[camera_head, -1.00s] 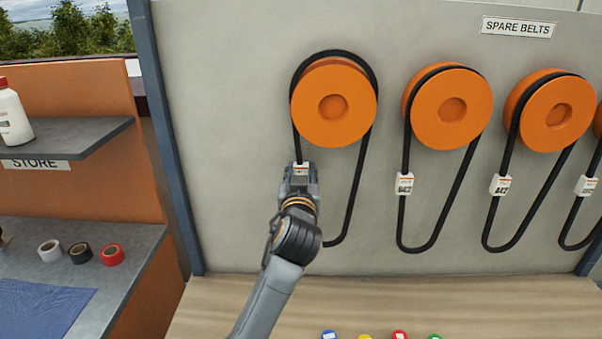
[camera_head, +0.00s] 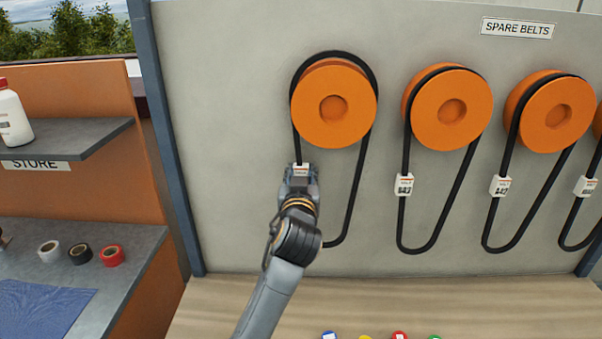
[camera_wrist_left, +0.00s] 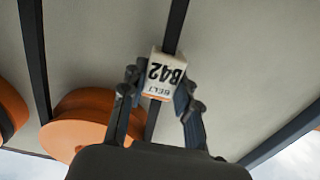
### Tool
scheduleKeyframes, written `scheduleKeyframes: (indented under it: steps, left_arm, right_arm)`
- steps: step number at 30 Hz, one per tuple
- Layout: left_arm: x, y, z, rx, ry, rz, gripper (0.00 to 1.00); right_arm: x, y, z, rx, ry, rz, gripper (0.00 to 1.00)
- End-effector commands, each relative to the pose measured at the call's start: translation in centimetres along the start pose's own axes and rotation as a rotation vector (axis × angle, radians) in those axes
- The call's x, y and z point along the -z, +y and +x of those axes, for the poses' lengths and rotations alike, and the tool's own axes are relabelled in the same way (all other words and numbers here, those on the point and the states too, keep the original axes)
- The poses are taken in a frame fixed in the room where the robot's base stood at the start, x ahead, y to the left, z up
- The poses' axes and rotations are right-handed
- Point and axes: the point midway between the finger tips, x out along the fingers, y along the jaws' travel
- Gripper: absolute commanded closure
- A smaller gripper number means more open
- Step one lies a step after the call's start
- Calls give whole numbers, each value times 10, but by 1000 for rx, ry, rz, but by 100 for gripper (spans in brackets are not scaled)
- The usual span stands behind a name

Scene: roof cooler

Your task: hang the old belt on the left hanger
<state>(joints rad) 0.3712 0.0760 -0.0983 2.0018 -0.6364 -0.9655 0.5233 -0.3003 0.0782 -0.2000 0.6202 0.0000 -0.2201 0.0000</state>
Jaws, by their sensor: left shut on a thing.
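The black belt (camera_head: 355,195) is a long loop at the leftmost orange hanger (camera_head: 333,104). Its top arc passes over the hanger, along the outside of the front disc, and its lower end hangs below. I cannot tell whether the arc rests on the hanger's hub. A white tag (camera_head: 301,170) sits on the belt's left strand. My left gripper (camera_head: 301,178) is shut on this tag, below and left of the disc. In the left wrist view the tag (camera_wrist_left: 165,75), marked B42, is between the fingertips. My right gripper is not in view.
Other orange hangers with tagged belts stand to the right, the nearest hanger (camera_head: 447,108) apart from mine. A SPARE BELTS sign (camera_head: 517,28) is above. A blue post (camera_head: 165,140) stands left of the panel (camera_head: 230,60). Small coloured items lie at the bottom edge.

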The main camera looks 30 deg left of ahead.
Motion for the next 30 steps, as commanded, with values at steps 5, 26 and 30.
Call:
scheduleKeyframes:
  steps: [5, 26, 30]
  left_arm:
    - [0, 0, 0, 0, 2, -1, 100]
    - [-16, 0, 0, 0, 1, -1, 100]
    - [-19, 0, 0, 0, 1, -1, 100]
  right_arm:
    - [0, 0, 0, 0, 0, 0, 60]
    - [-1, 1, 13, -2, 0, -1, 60]
    - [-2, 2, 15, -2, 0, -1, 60]
